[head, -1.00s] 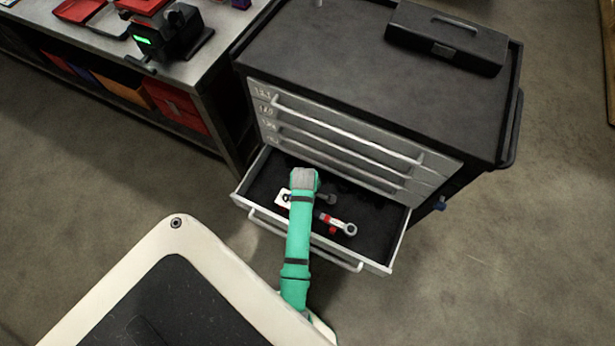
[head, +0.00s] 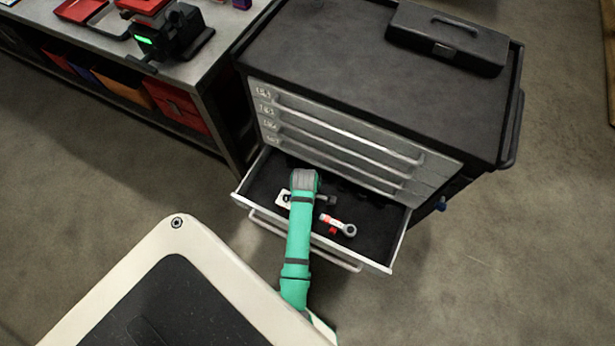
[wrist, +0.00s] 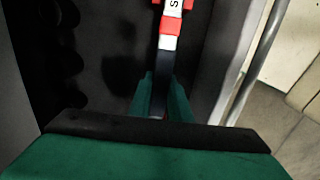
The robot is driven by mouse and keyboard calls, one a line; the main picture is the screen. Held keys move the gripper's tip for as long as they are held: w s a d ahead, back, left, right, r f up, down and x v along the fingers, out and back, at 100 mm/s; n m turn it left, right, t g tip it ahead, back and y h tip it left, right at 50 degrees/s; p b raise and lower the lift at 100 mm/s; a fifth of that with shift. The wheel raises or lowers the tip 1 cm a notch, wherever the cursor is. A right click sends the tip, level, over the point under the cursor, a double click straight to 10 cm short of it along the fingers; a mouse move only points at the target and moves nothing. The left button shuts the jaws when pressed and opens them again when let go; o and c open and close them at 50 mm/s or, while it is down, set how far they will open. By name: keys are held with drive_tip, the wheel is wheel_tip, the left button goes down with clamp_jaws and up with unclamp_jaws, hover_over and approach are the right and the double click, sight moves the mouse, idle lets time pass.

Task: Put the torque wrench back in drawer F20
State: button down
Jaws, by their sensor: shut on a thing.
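The torque wrench (head: 338,223) shows in the head view inside the open drawer (head: 376,231), with a red and white band and a grey ring end to the right. In the wrist view the wrench (wrist: 168,35) runs up from between the fingers, with red and white bands. My gripper (wrist: 161,105) is shut on its dark shaft. In the head view my green arm hides the gripper and the near part of the wrench. The wrench is within the drawer's outline; I cannot tell whether it touches the floor.
The grey tool cabinet (head: 350,70) has several shut drawers above the open one. A black toolbox (head: 448,38) sits on top. A workbench (head: 215,60) stands to the left. Another dark tool with a pale piece (head: 283,198) lies in the drawer beside my arm.

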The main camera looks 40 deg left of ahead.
drive_tip(key=shift+f, duration=0.15)
drive_tip(key=shift+f, duration=0.95)
drive_tip(key=c, duration=1.6)
unclamp_jaws()
drive_tip(key=shift+o, duration=0.2)
